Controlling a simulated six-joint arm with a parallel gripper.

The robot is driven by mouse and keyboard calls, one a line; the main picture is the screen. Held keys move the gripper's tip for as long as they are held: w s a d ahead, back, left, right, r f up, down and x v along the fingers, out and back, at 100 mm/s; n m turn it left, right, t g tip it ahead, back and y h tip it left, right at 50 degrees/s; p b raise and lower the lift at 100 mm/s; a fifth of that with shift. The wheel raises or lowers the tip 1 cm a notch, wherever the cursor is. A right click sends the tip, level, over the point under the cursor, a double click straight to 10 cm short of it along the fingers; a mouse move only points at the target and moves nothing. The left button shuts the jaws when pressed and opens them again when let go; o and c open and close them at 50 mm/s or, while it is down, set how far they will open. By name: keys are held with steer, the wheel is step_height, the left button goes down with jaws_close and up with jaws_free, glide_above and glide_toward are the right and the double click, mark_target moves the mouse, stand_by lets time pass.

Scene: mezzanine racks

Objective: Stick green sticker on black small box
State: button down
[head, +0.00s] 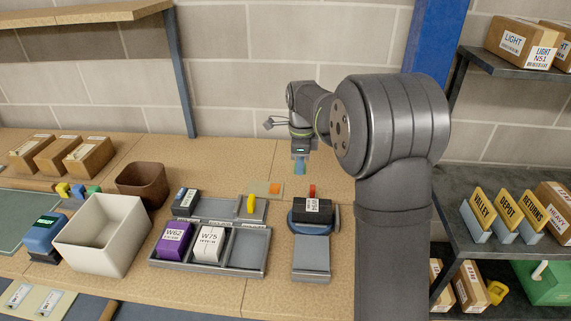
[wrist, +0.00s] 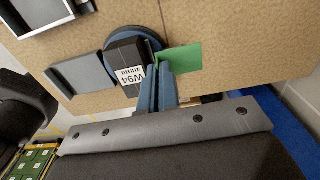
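My gripper (head: 300,168) points down above the back of the bench. In the wrist view its two blue fingers (wrist: 158,80) are close together on a flat green sticker (wrist: 185,56), which sticks out past the fingertips. The sticker cannot be made out in the head view. A small black box (head: 312,216) with a white label sits on a blue round stand, in front of my gripper. In the wrist view the black box (wrist: 124,54) shows the label W94, just left of the fingers. The sticker appears apart from the box.
A grey plate (head: 311,270) lies in front of the stand. Racks stand right.

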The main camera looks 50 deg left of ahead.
steer(key=r, duration=0.1)
glide_above(325, 212)
steer(key=shift+d+f, duration=0.1)
steer(key=shift+f, duration=2.9)
steer(key=shift+f, duration=0.5)
stand_by(0.3)
steer(key=c, duration=1.6)
jaws_free()
steer(key=shift+o, duration=0.2)
